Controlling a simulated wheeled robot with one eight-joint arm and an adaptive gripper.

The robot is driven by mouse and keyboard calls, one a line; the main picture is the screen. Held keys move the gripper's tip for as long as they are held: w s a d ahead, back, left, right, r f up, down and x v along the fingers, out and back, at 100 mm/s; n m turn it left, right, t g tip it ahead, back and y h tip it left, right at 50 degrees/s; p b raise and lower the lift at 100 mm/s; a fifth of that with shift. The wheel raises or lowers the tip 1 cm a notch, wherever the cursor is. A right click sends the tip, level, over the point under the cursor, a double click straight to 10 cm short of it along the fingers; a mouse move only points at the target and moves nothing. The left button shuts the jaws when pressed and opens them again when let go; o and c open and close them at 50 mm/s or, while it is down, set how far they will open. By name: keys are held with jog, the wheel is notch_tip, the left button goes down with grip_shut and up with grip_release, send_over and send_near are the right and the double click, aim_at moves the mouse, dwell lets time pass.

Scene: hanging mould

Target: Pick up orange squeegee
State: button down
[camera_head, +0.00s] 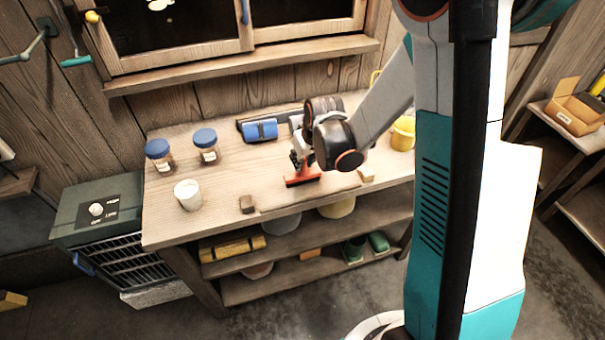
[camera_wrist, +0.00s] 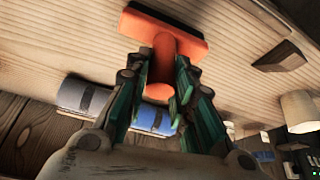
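The orange squeegee (camera_head: 303,178) is at the middle of the workbench, below my gripper (camera_head: 300,160). In the wrist view the squeegee (camera_wrist: 166,28) shows its wide head with a dark edge at the top, and its handle runs down between my fingers. The green-padded fingers of my gripper (camera_wrist: 164,57) converge on both sides of the handle and appear shut on it. I cannot tell whether the head touches the bench top.
The wooden workbench (camera_head: 228,178) also holds two blue-lidded jars (camera_head: 206,147) (camera_head: 159,154), a white cup (camera_head: 188,195), a blue roll (camera_head: 260,130), a small brown block (camera_head: 247,204) and a yellow container (camera_head: 403,133). A window ledge (camera_head: 240,65) is behind.

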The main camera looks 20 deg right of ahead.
dwell(0.3)
notch_tip(320, 180, up, 20)
jog(key=p, duration=0.4)
